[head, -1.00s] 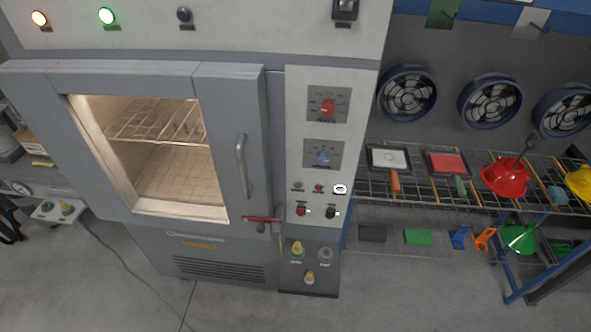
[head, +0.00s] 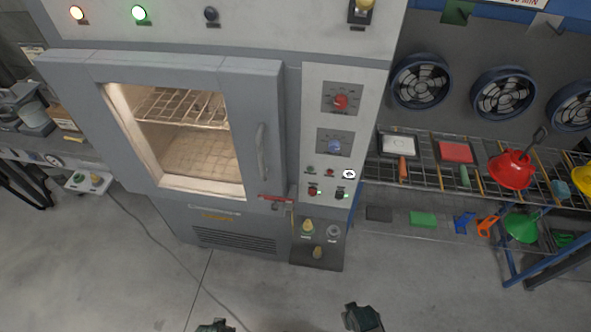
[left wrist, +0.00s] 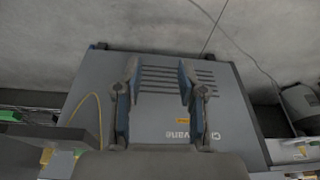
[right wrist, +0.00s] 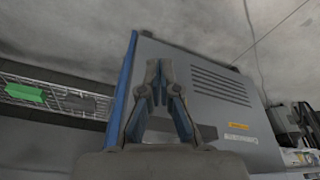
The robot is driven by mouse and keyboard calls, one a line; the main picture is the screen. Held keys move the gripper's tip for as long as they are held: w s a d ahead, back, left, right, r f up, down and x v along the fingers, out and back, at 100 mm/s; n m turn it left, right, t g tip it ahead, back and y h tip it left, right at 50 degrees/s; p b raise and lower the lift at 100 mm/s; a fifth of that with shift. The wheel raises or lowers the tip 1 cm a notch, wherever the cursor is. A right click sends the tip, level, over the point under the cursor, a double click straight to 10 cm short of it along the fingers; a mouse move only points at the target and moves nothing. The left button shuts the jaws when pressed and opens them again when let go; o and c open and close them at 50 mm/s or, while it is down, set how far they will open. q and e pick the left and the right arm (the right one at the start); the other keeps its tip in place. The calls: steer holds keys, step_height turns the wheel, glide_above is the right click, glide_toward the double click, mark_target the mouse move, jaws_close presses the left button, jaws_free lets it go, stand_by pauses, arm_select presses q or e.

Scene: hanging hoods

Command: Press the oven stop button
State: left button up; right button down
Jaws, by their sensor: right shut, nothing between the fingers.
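The oven (head: 265,85) is a grey cabinet with a shut, windowed door. Its control panel (head: 318,125) is right of the door. Low on the panel are a small green button (head: 310,170), a small red button (head: 330,173) and a larger red control (head: 312,191). Their labels are too small to read, so I cannot tell which is stop. My left gripper (left wrist: 158,72) is open and empty. My right gripper (right wrist: 160,68) is shut and empty. Both show at the bottom edge of the head view, well below the panel and apart from the oven.
A black control (head: 341,194) with a green light sits beside the larger red one. The door handle (head: 262,150) and a red latch (head: 274,197) stick out left of the panel. A wire shelf (head: 425,178) stands to the right. The floor before the oven is clear except for a cable.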

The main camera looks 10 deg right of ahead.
arm_select(q)
steer(key=w+r+p+v, duration=0.1)
steer(key=w+p+v, duration=0.25)
steer(key=v, duration=0.75)
arm_select(e)
steer(key=w+r+t+p, duration=0.1)
steer(key=w+r+t, duration=0.3)
steer(key=r, duration=1.4)
arm_select(q)
steer(key=s+f+g, duration=0.1)
steer(key=s+f, duration=0.2)
steer(key=f, duration=0.9)
steer(key=s+f, duration=0.4)
steer(key=f, duration=0.7)
steer(key=s+a+f, duration=0.3)
steer(key=s+f, duration=0.8)
steer(key=s, duration=0.3)
steer(key=shift+s+g, duration=0.15)
steer(key=shift+g, duration=0.25)
arm_select(e)
steer(key=w+a+r+n+t+y, duration=0.2)
steer(key=w+r+n+t+y, duration=0.2)
steer(key=w, duration=0.7)
steer(key=w+a+r+n+t+y, duration=0.3)
steer(key=w+r+n+t+y, duration=0.2)
steer(key=w+r+t, duration=0.3)
steer(key=w, duration=0.3)
steer(key=shift+a+r+y, duration=0.15)
steer(key=shift+r+y, duration=0.15)
